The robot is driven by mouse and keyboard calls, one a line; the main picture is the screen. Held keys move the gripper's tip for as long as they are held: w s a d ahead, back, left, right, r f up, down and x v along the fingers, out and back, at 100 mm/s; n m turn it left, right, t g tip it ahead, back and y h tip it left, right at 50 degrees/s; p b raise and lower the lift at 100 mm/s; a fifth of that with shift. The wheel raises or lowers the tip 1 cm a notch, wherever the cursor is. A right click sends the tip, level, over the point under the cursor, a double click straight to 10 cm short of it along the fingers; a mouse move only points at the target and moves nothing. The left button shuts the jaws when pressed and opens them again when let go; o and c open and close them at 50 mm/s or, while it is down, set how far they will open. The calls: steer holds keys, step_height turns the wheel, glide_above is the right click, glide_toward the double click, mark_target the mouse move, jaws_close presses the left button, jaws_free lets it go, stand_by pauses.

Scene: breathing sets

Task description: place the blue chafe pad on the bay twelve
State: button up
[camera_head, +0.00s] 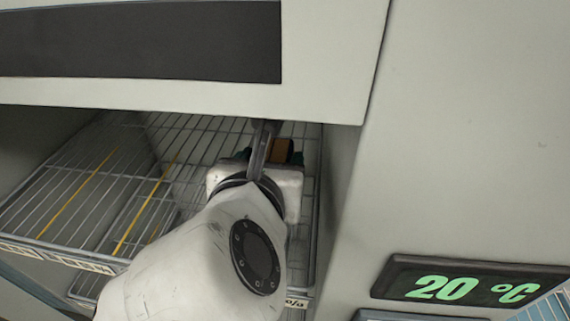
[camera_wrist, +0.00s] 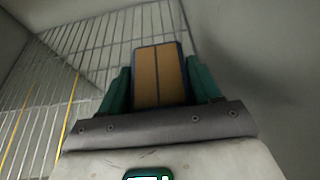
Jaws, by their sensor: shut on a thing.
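My gripper (camera_wrist: 160,88) has teal fingers, shut on a flat tan-orange pad with blue edges (camera_wrist: 158,72) and a dark seam down its middle. The blue edging fits the blue chafe pad. The wire shelf (camera_head: 120,190) is split into bays by yellow strips. Labels on its front edge are too small to read, so I cannot tell which bay is twelve.
A pale cabinet front with a dark panel (camera_head: 140,40) hangs above the opening. The cabinet side wall (camera_head: 345,170) is close on the right. A green 20 °C display (camera_head: 470,288) is at lower right. The shelf left of my arm looks empty.

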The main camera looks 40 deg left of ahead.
steer(key=shift+w+a, duration=0.3)
steer(key=shift+w, duration=0.25)
steer(key=shift+f, duration=1.7)
steer(key=shift+f, duration=0.15)
steer(key=o, duration=1.5)
steer(key=shift+s+r, duration=0.2)
steer(key=b+v, duration=0.2)
steer(key=v, duration=0.9)
steer(key=shift+s+d, duration=0.25)
steer(key=shift+s, duration=0.05)
steer(key=shift+r, duration=0.1)
